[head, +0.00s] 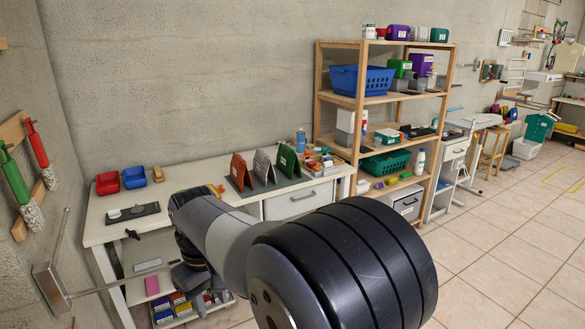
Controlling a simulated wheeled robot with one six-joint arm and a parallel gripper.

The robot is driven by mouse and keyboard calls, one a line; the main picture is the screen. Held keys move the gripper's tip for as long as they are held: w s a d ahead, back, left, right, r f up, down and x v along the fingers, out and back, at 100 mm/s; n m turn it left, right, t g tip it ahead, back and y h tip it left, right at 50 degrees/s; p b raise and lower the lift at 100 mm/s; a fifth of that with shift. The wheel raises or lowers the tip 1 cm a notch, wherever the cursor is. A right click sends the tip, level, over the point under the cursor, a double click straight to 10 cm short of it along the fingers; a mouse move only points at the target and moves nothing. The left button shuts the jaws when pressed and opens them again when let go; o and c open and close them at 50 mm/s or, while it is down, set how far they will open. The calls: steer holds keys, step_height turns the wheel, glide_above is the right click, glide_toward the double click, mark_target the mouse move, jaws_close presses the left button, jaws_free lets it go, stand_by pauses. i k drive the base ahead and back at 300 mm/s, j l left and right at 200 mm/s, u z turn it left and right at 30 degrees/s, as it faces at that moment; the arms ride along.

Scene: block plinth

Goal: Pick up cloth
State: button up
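I cannot pick out a cloth for certain. Three folded, tent-like pieces stand in a row on a dark mat on the white workbench (220,185): a rust-orange one (241,171), a grey one (264,166) and a green one (288,160). I cannot tell whether they are fabric. A small pink flat item (152,285) shows below the bench, its material also unclear. My arm fills the lower middle and hides part of the bench front. I cannot make out my gripper's fingers.
A metal bar fixture (50,285) juts from the left wall. Tiled floor (500,240) at right is clear.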

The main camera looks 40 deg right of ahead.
mark_target(287, 161)
steer(key=i+l+z, duration=0.15)
steer(key=i+l, duration=0.25)
steer(key=i+l+z, duration=0.1)
steer(key=i+l, duration=0.3)
steer(key=i, duration=0.15)
steer(key=i+l+z, duration=0.15)
steer(key=i+l, duration=0.15)
steer(key=i, duration=0.2)
steer(key=i+l+z, duration=0.1)
steer(key=i+l, duration=0.15)
steer(key=i, duration=0.3)
steer(key=i+l+z, duration=0.15)
steer(key=i, duration=0.35)
steer(key=i+l+z, duration=0.1)
steer(key=i+l, duration=0.15)
steer(key=i, duration=0.3)
